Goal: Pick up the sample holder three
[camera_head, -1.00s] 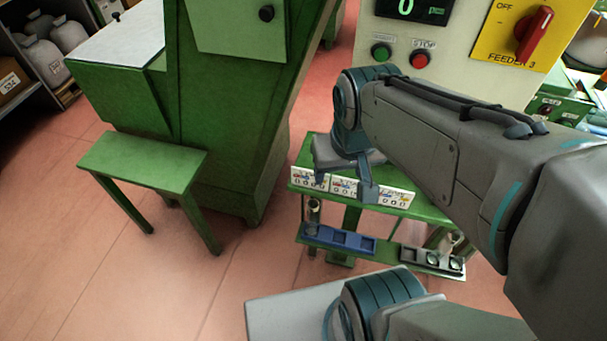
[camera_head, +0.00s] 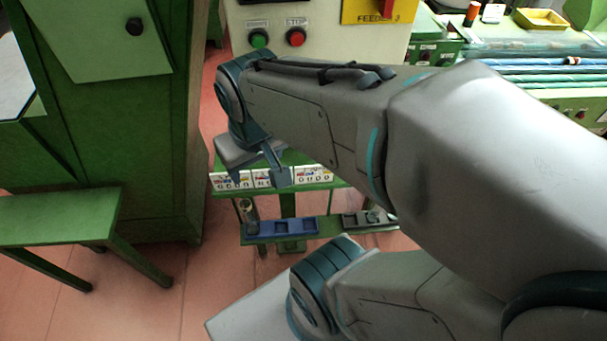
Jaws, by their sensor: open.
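A small green two-level stand (camera_head: 338,184) carries several white printed cards (camera_head: 313,174) along its upper front edge. On its lower shelf lie a blue sample holder (camera_head: 282,228) with square recesses and a dark grey holder (camera_head: 368,219) to its right. I cannot read which one is number three. My gripper (camera_head: 257,178) is in front of the left and middle cards, above the lower shelf. Its fingers are apart with nothing seen between them. My arm covers the stand's right part.
A small jar (camera_head: 248,211) stands at the lower shelf's left end. A green bench (camera_head: 60,215) and a green machine (camera_head: 150,130) stand on the left. A control panel (camera_head: 320,25) is behind the stand. Pink floor (camera_head: 215,275) is clear between bench and stand.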

